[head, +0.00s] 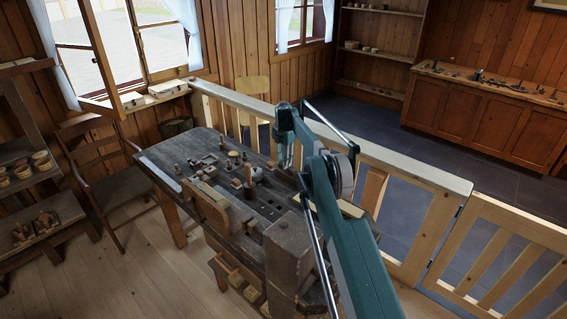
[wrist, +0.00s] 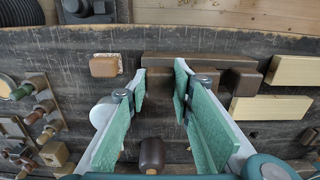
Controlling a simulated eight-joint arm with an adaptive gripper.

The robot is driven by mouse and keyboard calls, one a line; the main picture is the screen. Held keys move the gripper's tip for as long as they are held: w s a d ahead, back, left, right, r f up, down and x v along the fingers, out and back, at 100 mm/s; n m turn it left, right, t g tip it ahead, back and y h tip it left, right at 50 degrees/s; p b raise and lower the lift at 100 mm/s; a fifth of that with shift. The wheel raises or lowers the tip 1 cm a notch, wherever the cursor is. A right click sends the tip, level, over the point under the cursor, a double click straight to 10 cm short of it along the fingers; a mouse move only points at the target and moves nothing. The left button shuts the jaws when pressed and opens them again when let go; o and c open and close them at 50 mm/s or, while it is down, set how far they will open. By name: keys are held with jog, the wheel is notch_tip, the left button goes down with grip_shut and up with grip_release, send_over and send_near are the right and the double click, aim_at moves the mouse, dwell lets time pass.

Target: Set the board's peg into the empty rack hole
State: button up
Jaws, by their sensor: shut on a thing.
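My gripper (head: 285,166) hangs over the workbench in the head view. In the wrist view its green-padded fingers (wrist: 160,80) stand some way apart, and I cannot make out the thing between the pads. Several small turned pegs (wrist: 45,105) with pale and coloured ends sit at the left of the wrist view, by a small plate or rack (wrist: 14,129). I cannot tell an empty hole there. A dark brown rounded piece (wrist: 152,155) shows between the fingers lower down, apart from both. It is unclear which piece is the board's peg.
The dark workbench top (head: 178,157) carries small items left of my gripper. In the wrist view a long brown bar (wrist: 160,59), a dark block (wrist: 243,82) and two pale blocks (wrist: 270,107) lie ahead and right. A wooden railing (head: 400,165) runs behind the bench.

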jog(key=shift+f+b, duration=0.25)
jog(key=shift+b, duration=0.05)
dwell(0.5)
jog(key=o, duration=1.3)
jog(key=shift+o, duration=0.2)
jog(key=shift+r, duration=0.2)
jog(key=shift+r+p, duration=0.85)
jog(key=shift+r, duration=3)
